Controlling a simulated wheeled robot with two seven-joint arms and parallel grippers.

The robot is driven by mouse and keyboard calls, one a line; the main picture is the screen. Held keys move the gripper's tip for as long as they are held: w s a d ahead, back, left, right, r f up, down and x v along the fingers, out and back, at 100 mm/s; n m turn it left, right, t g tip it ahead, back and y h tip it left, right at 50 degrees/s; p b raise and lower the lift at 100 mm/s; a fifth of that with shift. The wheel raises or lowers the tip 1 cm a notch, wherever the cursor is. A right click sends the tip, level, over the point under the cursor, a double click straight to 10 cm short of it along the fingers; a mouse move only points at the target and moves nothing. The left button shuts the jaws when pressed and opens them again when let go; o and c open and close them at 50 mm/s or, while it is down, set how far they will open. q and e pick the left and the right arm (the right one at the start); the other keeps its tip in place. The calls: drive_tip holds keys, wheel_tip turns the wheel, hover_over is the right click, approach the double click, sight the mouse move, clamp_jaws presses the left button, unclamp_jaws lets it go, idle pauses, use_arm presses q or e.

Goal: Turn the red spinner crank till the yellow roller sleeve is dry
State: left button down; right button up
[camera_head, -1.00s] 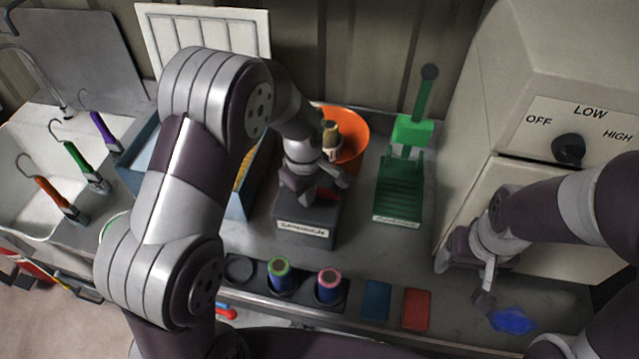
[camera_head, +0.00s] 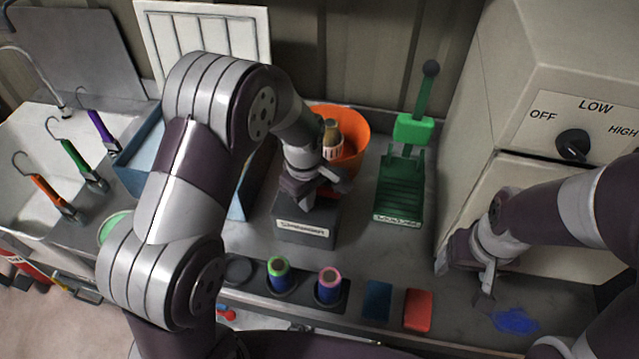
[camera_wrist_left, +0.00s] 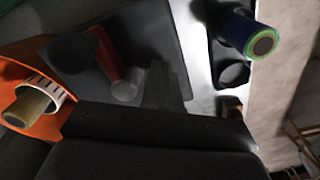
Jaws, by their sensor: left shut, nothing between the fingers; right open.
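The spinner is a dark grey box (camera_head: 305,232) with a white label on its front, standing on the counter. Its red crank (camera_wrist_left: 108,55) shows in the left wrist view; the arm mostly hides it in the head view. The dull yellow roller sleeve (camera_head: 331,133) stands in a white slotted cage at the orange bucket (camera_head: 355,128); it also shows in the left wrist view (camera_wrist_left: 30,108). My left gripper (camera_head: 322,192) is shut and empty above the spinner, close to the crank; I cannot tell whether they touch. My right gripper (camera_head: 468,284) is open and empty.
A green press (camera_head: 399,190) stands right of the bucket. Two roller sleeves stand in a dark rack (camera_head: 305,289) in front, beside a blue block (camera_head: 377,300) and a red block (camera_head: 417,309). A cabinet with a knob (camera_head: 573,145) is at right, a sink (camera_head: 30,165) at left.

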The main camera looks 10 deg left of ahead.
use_arm(q)
drive_tip(key=shift+f, duration=0.45)
drive_tip(key=shift+r, duration=0.45)
drive_tip(key=shift+d, duration=0.1)
